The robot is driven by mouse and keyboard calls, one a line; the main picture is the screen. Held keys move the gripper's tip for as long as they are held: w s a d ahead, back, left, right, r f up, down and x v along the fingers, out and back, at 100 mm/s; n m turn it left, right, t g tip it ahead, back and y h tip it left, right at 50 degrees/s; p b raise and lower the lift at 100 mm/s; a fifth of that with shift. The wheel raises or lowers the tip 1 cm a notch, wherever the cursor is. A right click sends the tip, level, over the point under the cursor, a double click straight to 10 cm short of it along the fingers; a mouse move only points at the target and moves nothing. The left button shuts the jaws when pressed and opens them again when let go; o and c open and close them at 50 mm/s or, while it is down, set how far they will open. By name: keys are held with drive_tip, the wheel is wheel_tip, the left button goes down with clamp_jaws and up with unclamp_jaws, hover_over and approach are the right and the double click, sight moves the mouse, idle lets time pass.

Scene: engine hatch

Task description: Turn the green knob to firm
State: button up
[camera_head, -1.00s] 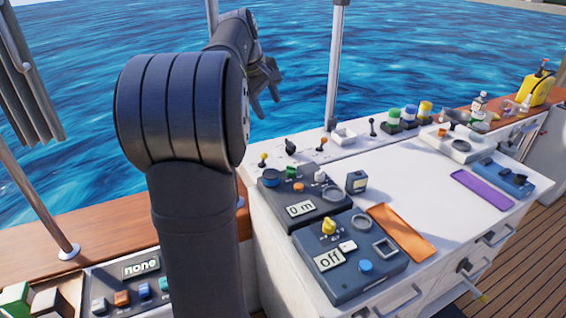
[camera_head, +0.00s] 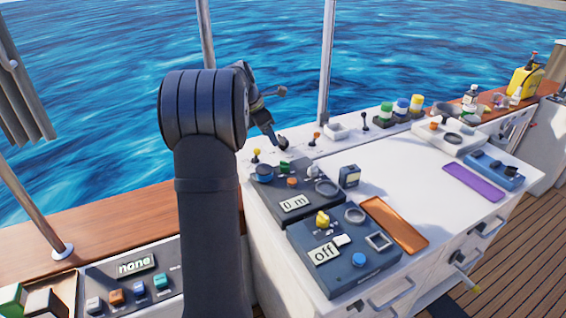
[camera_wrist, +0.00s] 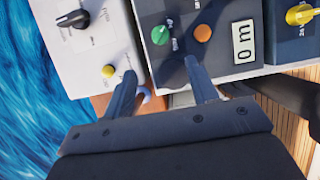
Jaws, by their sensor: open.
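The green knob (camera_wrist: 160,36) sits on the dark panel (camera_wrist: 222,60) with the "0 m" display (camera_wrist: 243,42). In the head view the green knob (camera_head: 285,165) is small, behind an orange button (camera_head: 292,181), and its pointer direction is too small to read. My gripper (camera_wrist: 160,68) is open and empty. In the wrist view its two fingers reach toward the panel, with the green knob beyond the gap between their tips. The fingers look apart from the knob. The "firm" mark cannot be read.
The panel reading "off" (camera_head: 324,252) with a yellow knob (camera_head: 322,219) stands in front. The white worktop (camera_head: 410,170) is mostly clear to the right.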

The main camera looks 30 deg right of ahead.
sight(283, 162)
drive_tip(key=x, duration=1.3)
drive_tip(key=shift+f, duration=0.25)
drive_tip(key=shift+c, duration=0.4)
drive_tip(key=c, duration=0.9)
